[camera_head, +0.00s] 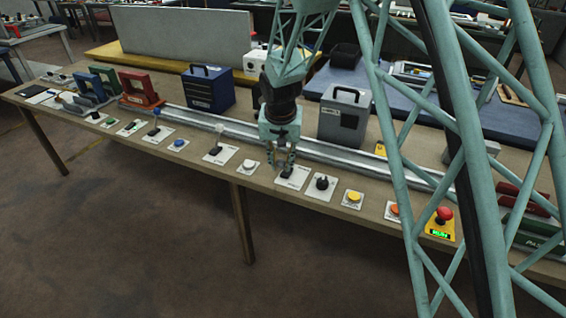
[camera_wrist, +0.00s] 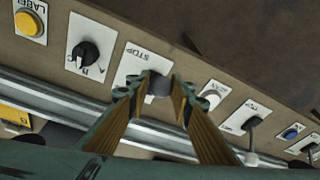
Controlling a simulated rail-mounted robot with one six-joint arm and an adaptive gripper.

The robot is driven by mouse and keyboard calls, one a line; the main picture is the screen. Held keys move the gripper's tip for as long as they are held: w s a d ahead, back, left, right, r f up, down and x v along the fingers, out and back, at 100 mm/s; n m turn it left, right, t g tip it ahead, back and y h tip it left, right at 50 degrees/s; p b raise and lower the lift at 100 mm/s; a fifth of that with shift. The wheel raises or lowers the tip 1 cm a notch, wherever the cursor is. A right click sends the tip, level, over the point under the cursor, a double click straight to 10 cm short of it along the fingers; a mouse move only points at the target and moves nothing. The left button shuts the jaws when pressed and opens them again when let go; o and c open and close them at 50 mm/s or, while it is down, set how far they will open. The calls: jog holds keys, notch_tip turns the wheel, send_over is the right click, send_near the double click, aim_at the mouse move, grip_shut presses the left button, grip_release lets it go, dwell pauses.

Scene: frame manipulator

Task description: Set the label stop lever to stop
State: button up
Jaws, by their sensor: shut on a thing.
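My gripper (camera_head: 285,162) reaches down over a white plate (camera_head: 301,179) on the bench's front strip. In the wrist view the plate (camera_wrist: 131,64) reads STOP. A dark lever (camera_wrist: 158,87) stands on it, and the fingertips of my gripper (camera_wrist: 158,84) close around its end from both sides. The fingers are shut on the lever. The lower part of the lever and part of the plate are hidden by the fingers, so its exact setting cannot be told.
Beside the plate are a black rotary knob (camera_head: 322,183) and a yellow button (camera_head: 353,197) on one side, a white button (camera_head: 248,165) and another lever (camera_head: 216,150) on the other. A metal rail (camera_head: 330,163) runs behind. A grey box (camera_head: 344,114) stands behind the rail.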

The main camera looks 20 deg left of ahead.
jog(key=shift+s+a+f, duration=0.15)
jog(key=shift+s+f, duration=0.15)
jog(key=shift+s, duration=0.2)
jog(key=shift+c, duration=0.2)
jog(key=o, duration=1.1)
jog(key=shift+s+a, duration=0.1)
jog(key=shift+a, duration=0.25)
jog(key=shift+d+r, duration=0.1)
jog(key=shift+r, duration=0.05)
jog(key=shift+w+d+r, duration=0.1)
jog(key=shift+w, duration=0.15)
jog(key=shift+r, duration=0.1)
jog(key=shift+r, duration=0.15)
jog(key=v, duration=1.1)
jog(key=shift+s+r, duration=0.1)
jog(key=shift+r, duration=0.05)
